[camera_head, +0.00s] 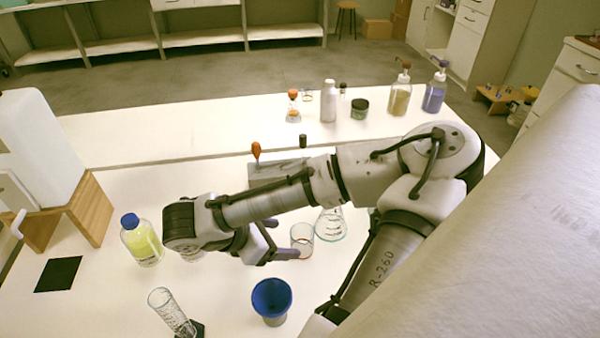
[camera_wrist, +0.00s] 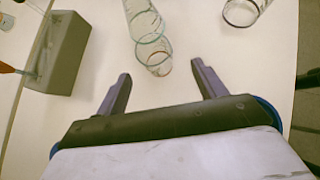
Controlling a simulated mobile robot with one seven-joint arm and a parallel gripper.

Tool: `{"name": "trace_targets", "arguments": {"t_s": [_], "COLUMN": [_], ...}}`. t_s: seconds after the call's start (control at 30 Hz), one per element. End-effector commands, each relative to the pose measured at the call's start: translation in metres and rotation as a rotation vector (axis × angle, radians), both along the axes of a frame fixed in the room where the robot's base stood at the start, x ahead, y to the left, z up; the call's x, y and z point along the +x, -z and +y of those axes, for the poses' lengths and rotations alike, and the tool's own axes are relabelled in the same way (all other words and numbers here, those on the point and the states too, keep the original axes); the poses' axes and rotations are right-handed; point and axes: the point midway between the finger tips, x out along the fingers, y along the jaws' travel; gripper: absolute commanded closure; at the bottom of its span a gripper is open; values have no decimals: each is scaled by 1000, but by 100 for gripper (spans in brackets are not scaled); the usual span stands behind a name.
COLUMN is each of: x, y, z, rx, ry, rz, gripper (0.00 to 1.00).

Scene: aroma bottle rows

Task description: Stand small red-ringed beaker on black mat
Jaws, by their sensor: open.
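A small clear beaker (camera_head: 302,240) with a reddish ring stands on the white bench in the head view, just beyond my gripper's fingertips. The black mat (camera_head: 59,274) lies flat and bare at the bench's left. My gripper (camera_head: 281,243) is open and empty, pointing right towards the beaker. In the wrist view, my gripper (camera_wrist: 162,82) has its fingers spread wide with nothing between them. A glass vessel with teal rims (camera_wrist: 145,30) shows ahead of them. A dark-rimmed glass (camera_wrist: 241,12) is cut off at the top right; I cannot tell whether it is the beaker.
A conical flask (camera_head: 330,224) stands just right of the beaker. A yellow-liquid bottle (camera_head: 141,242) stands between my gripper and the mat. A grey block (camera_wrist: 60,50) is behind.

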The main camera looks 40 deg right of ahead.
Motion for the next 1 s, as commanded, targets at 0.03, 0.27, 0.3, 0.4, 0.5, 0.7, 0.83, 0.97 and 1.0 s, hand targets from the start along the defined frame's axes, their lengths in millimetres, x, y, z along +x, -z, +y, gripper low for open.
{"name": "trace_targets", "arguments": {"t_s": [0.03,0.27,0.3,0.4,0.5,0.7,0.83,0.97,1.0], "x": [-1,-4,-4,-4,-4,-4,-4,-4,-4], "y": [6,31,33,36,42,62,69,70,70], "z": [-8,-34,-35,-39,-48,-70,-77,-77,-77], "rx": [-1,0,1,1,1,2,2,1,1], "ry": [5,1,0,-2,0,0,-2,-2,-2], "rz": [1,-1,-2,-3,-2,-2,-3,-4,-4], "gripper": [30,30,30,30,30,30,30,30,30]}}
